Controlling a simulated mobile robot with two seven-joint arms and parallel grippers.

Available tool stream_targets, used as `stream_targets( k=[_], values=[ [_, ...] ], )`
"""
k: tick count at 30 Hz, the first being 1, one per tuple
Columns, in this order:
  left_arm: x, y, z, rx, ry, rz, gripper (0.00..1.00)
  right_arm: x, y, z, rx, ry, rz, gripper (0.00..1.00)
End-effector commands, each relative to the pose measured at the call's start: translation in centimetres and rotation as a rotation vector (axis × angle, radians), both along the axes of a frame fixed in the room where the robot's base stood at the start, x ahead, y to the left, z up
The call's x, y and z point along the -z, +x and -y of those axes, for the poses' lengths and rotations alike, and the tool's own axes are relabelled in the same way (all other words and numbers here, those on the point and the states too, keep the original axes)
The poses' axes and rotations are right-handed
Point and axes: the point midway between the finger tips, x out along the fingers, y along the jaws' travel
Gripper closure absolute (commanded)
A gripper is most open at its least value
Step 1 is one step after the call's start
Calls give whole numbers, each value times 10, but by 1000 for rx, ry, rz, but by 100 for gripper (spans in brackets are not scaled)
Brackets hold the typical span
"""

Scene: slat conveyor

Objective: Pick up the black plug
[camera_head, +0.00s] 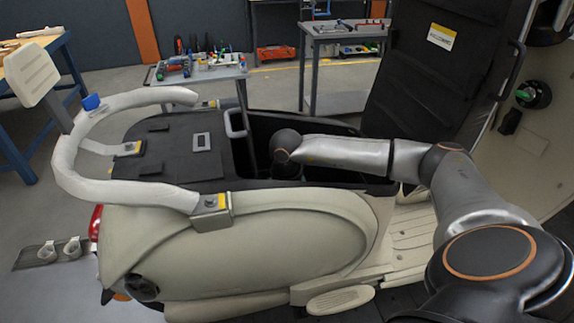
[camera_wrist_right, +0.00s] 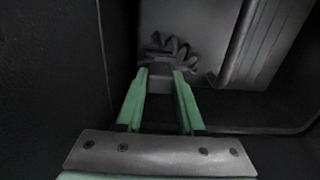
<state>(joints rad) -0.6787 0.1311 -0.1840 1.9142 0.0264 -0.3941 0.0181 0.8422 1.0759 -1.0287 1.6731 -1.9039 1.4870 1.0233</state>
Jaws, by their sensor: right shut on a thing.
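The black plug (camera_wrist_right: 168,50) shows in the right wrist view as a dark piece with a toothed, star-like top, in front of a grey block. My right gripper (camera_wrist_right: 160,74) has green fingers shut on the plug's lower part. In the head view my right arm reaches into the open black compartment (camera_head: 262,128) of the cream scooter. The fingers and the plug are hidden there behind the compartment wall and my wrist. My left gripper is in neither view.
The compartment's dark walls stand close around my right gripper. A raised black lid (camera_head: 430,75) stands at the right. The scooter's grab rail (camera_head: 75,165) curves around the rear at the left. A tool cart (camera_head: 200,70) and a grey trolley (camera_head: 340,100) stand behind.

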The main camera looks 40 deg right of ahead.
Motion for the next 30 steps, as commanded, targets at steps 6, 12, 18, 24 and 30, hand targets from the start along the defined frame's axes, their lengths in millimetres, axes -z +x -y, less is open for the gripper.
stream_targets(
  k=[6, 12, 18, 24, 30],
  values=[
    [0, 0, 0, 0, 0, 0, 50, 0, 0, 0, 1, 0, 1, 100],
    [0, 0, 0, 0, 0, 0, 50, -1, 0, 0, 1, 0, 1, 100],
    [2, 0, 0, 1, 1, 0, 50, -13, 2, 0, 0, 1, 7, 100],
    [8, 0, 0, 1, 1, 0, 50, -52, 2, 0, 1, -1, 8, 100],
    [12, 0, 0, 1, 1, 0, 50, -87, 2, 0, 0, 0, 6, 100]
  ],
)
